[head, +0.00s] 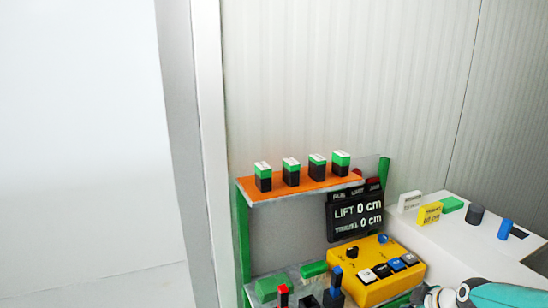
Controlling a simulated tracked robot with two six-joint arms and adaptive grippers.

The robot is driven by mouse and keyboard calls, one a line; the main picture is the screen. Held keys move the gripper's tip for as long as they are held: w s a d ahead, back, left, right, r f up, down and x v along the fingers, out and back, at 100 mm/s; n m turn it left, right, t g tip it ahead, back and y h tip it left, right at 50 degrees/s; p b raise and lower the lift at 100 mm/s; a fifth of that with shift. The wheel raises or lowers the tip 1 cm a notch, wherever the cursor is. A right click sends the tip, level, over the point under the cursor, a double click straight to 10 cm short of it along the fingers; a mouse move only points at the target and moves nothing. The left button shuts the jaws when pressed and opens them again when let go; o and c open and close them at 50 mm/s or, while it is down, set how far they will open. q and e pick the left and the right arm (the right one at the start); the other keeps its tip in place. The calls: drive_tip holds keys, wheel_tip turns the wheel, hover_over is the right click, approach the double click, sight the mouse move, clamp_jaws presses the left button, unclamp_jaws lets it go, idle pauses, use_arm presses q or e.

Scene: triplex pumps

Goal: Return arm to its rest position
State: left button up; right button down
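Part of one of my arms (505,294) shows at the bottom right corner of the head view, a teal link with pale grey and dark joint parts at its left end. It lies in front of the yellow control box and the white table. No gripper fingers can be made out on it. My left arm and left gripper do not show.
A green-framed rack has an orange shelf (300,188) with several green-and-black blocks, a black display (354,215) reading LIFT 0 cm, and a yellow control box (372,275). A white table (470,235) at right holds small blocks and cylinders. A pale post (190,150) stands left.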

drive_tip(key=s+a+f+g+y, duration=0.1)
drive_tip(key=s+a+f+g, duration=0.1)
drive_tip(key=s+a+f, duration=0.3)
drive_tip(key=s+a+f+g, duration=0.1)
drive_tip(key=s+a+f, duration=0.1)
drive_tip(key=f, duration=0.6)
drive_tip(key=s+a+f+g+y, duration=0.1)
drive_tip(key=s+a+f+g, duration=0.1)
drive_tip(key=s+a+f, duration=0.3)
drive_tip(key=s+a+f+m, duration=0.3)
drive_tip(key=s+f+m, duration=0.2)
drive_tip(key=s+m, duration=0.1)
drive_tip(key=s+a+f+m+g, duration=0.1)
drive_tip(key=s+a+f+m, duration=0.3)
drive_tip(key=s, duration=0.5)
drive_tip(key=f+m, duration=0.1)
drive_tip(key=m, duration=0.1)
drive_tip(key=shift+s+m, duration=0.15)
drive_tip(key=shift+m, duration=0.15)
drive_tip(key=shift+f, duration=0.1)
